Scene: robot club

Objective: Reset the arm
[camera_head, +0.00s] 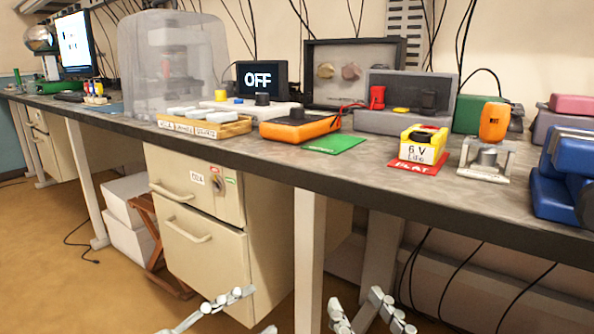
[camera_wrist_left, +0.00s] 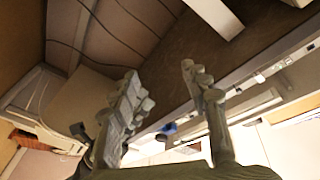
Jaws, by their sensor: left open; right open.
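My left gripper (camera_head: 257,311) shows at the bottom edge of the head view, in front of the drawer cabinet and below the bench top. Its fingers are apart with nothing between them. The left wrist view shows the same two grey fingers (camera_wrist_left: 160,75), spread and empty, with the room tilted behind them. My right gripper (camera_head: 357,302) is at the bottom edge, right of the left one. Its fingers are apart and no held thing shows. Both grippers are low and apart from the bench items. Most of both arms is out of the head view.
The long bench (camera_head: 255,152) crosses the view, with a white leg (camera_head: 309,260) behind the grippers. The cream drawer cabinet (camera_head: 205,245) stands under it. On top are a yellow 6 V battery (camera_head: 418,152), an orange meter (camera_head: 300,128) and a blue device (camera_head: 560,180). Black cables hang at right.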

